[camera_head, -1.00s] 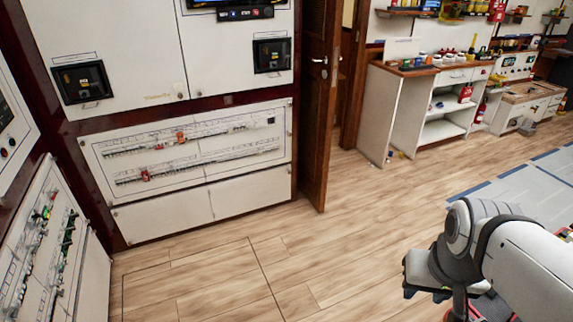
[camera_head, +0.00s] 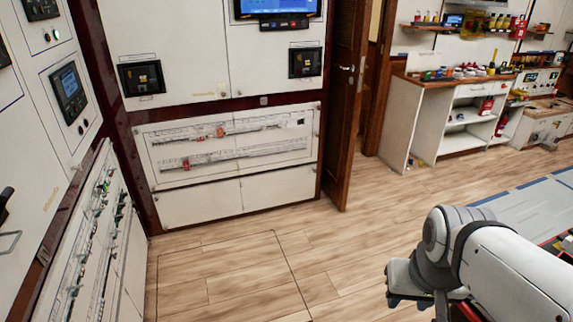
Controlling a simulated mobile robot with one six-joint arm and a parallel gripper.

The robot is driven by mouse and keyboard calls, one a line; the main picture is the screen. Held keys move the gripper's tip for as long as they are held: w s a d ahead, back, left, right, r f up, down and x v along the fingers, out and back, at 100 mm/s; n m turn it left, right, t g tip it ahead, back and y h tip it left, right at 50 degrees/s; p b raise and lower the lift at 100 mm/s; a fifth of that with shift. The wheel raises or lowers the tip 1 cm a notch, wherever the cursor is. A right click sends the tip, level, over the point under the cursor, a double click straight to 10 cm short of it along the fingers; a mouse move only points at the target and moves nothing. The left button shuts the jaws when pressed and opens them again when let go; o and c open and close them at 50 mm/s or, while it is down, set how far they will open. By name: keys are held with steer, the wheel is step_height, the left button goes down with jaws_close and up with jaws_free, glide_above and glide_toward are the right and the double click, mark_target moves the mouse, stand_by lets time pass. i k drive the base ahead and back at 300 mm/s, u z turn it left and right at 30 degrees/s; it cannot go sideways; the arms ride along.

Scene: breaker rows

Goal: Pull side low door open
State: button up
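Low white doors sit under the breaker rows on the facing wall, a left one (camera_head: 201,205) and a right one (camera_head: 279,186); both look shut. On the left side wall, a slanted breaker panel (camera_head: 92,240) has white door panels (camera_head: 131,268) beside it, partly cut off by the frame. I cannot tell which of these is the side low door. My arm is at the lower right, well away from all of them. My gripper (camera_head: 408,285) is partly seen at the arm's end, above the floor; its fingers are not clear enough to judge.
The wood floor (camera_head: 230,270) before the panels is clear. A brown door (camera_head: 346,100) stands open right of the facing wall. A white shelf unit (camera_head: 440,115) stands further right. A handle (camera_head: 10,240) sticks out at the left edge.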

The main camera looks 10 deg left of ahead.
mark_target(269, 190)
steer(key=u, duration=0.6)
steer(key=i, duration=3.6)
steer(key=z, duration=0.35)
